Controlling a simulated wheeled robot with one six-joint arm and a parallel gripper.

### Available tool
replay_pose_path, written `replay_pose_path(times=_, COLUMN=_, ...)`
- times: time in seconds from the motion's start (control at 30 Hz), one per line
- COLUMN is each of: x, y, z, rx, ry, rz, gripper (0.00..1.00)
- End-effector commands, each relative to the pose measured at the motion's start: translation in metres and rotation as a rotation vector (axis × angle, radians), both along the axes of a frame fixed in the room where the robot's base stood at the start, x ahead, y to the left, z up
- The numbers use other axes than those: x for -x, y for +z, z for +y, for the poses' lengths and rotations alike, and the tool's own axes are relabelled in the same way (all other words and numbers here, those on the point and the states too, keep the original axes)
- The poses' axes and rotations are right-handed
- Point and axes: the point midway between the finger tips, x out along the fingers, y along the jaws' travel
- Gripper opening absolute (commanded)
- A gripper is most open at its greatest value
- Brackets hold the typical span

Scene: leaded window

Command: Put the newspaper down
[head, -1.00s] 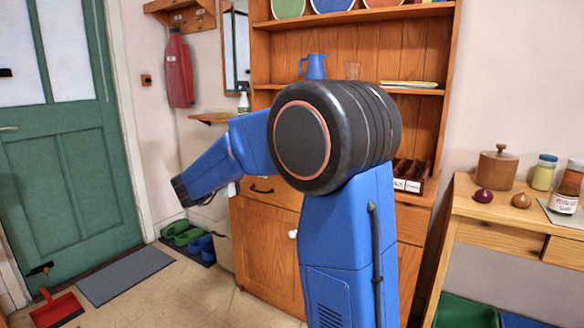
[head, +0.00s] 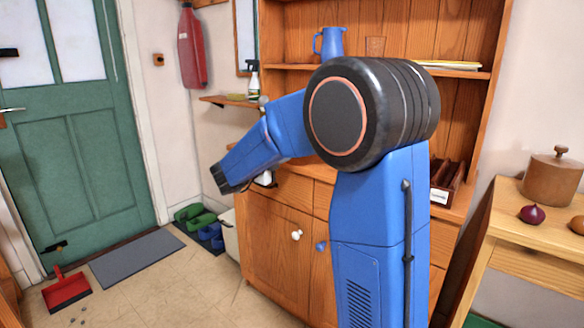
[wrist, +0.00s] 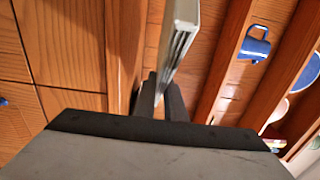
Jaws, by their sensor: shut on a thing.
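In the wrist view, my gripper (wrist: 163,92) is shut on a thin, flat, pale grey-white thing with layered edges, which I take to be the newspaper (wrist: 180,38). It is seen nearly edge-on and sticks out beyond the dark fingers; most of its faces are hidden. Wooden dresser boards and shelves lie behind it. In the head view, my blue arm reaches left in front of the dresser, and I cannot make out the gripper or the newspaper clearly there.
The wooden dresser (head: 272,242) holds a blue jug (head: 329,42) on a shelf. A small wall shelf bears a spray bottle (head: 252,78). A side table (head: 508,228) stands right. Near the green door (head: 75,170) lie a grey mat (head: 137,267) and a red dustpan (head: 67,292). Floor left is mostly clear.

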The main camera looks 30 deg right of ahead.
Motion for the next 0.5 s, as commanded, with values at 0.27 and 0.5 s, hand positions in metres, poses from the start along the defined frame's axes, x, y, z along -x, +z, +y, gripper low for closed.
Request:
replay_pose_path(times=0.27, x=0.000, y=-0.025, z=0.000, rx=0.001, ry=0.001, rz=0.000, gripper=0.00)
replay_pose_path(times=0.5, x=0.000, y=-0.052, z=0.000, rx=0.001, ry=0.000, rz=0.003, gripper=0.00)
